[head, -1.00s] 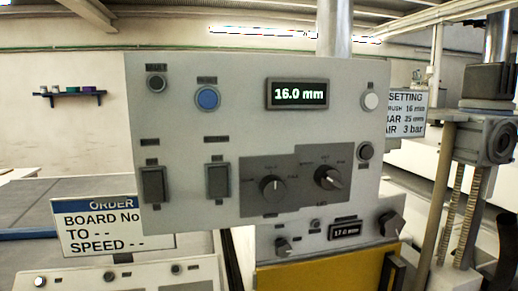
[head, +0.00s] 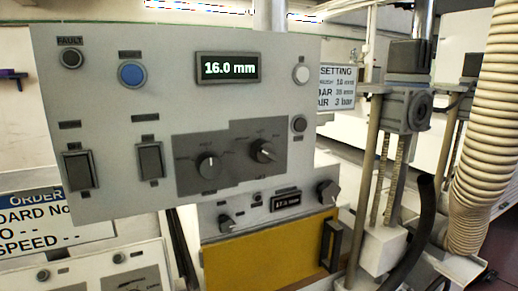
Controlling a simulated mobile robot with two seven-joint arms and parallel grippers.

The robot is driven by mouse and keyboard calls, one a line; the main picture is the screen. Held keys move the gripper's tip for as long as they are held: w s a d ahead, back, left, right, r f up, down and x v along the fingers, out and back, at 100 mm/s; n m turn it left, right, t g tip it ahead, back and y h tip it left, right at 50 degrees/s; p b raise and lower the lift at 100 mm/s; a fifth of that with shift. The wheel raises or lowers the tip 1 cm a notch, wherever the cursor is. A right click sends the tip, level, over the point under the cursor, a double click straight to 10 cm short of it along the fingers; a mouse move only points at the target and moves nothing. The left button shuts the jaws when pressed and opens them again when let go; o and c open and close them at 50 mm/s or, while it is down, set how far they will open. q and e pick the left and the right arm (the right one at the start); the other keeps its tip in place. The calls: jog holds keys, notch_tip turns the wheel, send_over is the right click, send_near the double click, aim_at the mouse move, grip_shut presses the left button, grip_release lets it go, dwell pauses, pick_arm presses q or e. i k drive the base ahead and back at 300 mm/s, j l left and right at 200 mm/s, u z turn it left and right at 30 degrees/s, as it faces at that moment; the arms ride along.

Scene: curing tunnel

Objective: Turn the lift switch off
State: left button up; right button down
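The grey control panel (head: 100,105) fills the left and middle of the head view. It carries two dark rocker switches, a left one (head: 79,171) and a right one (head: 150,160). Two rotary knobs, a left one (head: 209,166) and a right one (head: 263,151), sit on a darker grey plate. The small labels are too blurred to tell which control is the lift switch. Which way the rockers are set is unclear. Neither of my grippers is in view.
The panel's display (head: 229,68) reads 16.0 mm, beside a blue button (head: 131,74). A smaller panel (head: 240,228) sits below, above a yellow front (head: 265,255). An order sign (head: 55,222) stands at left. A ribbed hose (head: 487,130) hangs at right.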

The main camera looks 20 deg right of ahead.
aim_at(262, 151)
jog(key=l, duration=0.5)
jog(key=k+l+u, duration=0.1)
jog(key=l, duration=0.4)
jog(key=k+l, duration=0.1)
jog(key=l, duration=0.35)
jog(key=k+l+u, duration=0.1)
jog(key=l, duration=0.4)
